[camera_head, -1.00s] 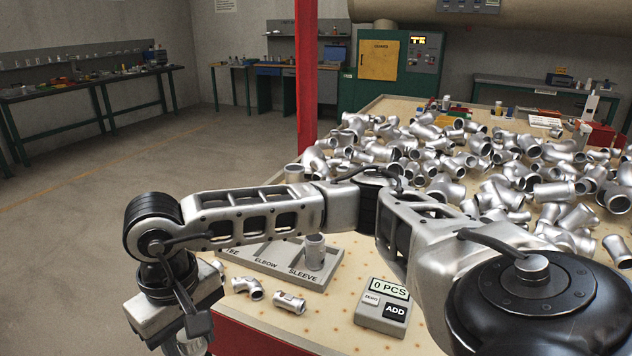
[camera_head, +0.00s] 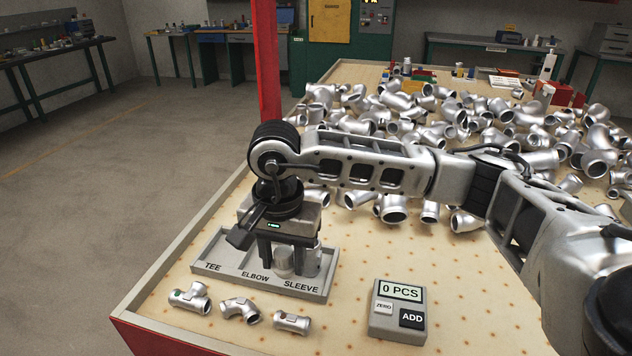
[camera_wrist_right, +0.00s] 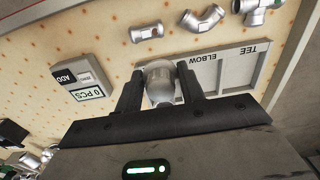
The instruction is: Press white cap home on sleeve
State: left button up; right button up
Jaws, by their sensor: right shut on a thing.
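My right gripper (camera_head: 284,255) points down over the right part of the labelled tray (camera_head: 222,262). It is shut on a pale grey cylindrical part (camera_head: 283,264), which also shows between the fingers in the right wrist view (camera_wrist_right: 160,84). I cannot tell where a white cap ends and a sleeve begins on it. Beside it, partly behind the finger, a shiny sleeve (camera_head: 313,262) stands upright at the tray's SLEEVE end. Whether the held part touches the tray is hidden. My left gripper is not in view.
A tee (camera_head: 190,297), an elbow (camera_head: 240,310) and a lying sleeve (camera_head: 291,322) rest before the tray. A counter (camera_head: 398,312) reading 0 PCS stands to the right. Many metal fittings crowd the table behind. A red post (camera_head: 266,70) rises at the left.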

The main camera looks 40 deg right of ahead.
pick_arm(q)
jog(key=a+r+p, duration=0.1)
jog(key=p, duration=0.4)
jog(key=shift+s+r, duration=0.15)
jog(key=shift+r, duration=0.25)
pick_arm(e)
jog(key=w+d+r+m, duration=0.2)
jog(key=w+d+m, duration=0.1)
jog(key=m, duration=1.3)
jog(key=w+d+r+m, duration=0.3)
jog(key=d+m, duration=0.3)
jog(key=m, duration=1.1)
jog(key=shift+w+r, duration=0.15)
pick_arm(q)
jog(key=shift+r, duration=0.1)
pick_arm(e)
jog(key=shift+d, duration=0.1)
jog(key=shift+f+b, duration=1.9)
jog(key=shift+f, duration=0.95)
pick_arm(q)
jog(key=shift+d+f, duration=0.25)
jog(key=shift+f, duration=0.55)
pick_arm(e)
jog(key=shift+f, duration=0.1)
